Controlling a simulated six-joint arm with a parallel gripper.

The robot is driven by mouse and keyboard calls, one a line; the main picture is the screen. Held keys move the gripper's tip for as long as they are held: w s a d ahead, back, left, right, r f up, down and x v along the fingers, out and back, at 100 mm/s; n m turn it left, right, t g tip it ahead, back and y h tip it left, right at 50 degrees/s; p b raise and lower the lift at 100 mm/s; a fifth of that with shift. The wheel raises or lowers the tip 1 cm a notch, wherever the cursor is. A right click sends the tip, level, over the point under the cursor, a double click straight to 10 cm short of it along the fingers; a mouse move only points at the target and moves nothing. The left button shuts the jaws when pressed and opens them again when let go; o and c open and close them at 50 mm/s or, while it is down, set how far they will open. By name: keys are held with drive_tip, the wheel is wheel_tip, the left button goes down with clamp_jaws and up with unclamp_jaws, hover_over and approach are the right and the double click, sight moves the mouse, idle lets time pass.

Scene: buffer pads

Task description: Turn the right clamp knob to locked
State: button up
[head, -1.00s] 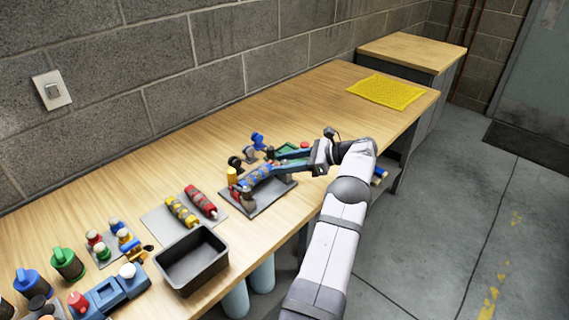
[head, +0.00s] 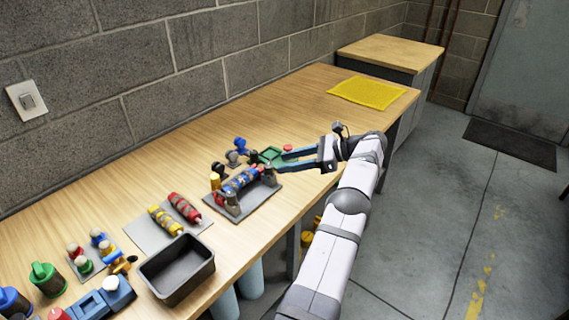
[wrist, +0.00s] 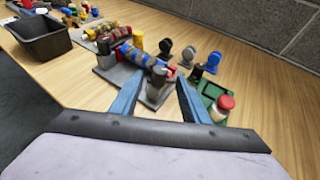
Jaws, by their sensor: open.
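My gripper (head: 281,161) is open and empty at the fixture's right side. In the wrist view, the right-end knob (wrist: 158,87) shows between the blue fingers, with space on both sides. I cannot tell its lock position or whether a finger touches it.
Black and blue upright knobs (wrist: 189,54) stand behind the fixture. A green tray (head: 268,155) and a red-capped jar (wrist: 222,108) sit close by the right finger. A black bin (head: 177,270) is to the left. The bench is clear towards the yellow mat (head: 367,92).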

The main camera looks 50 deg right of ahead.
sight(272, 168)
idle(0.3)
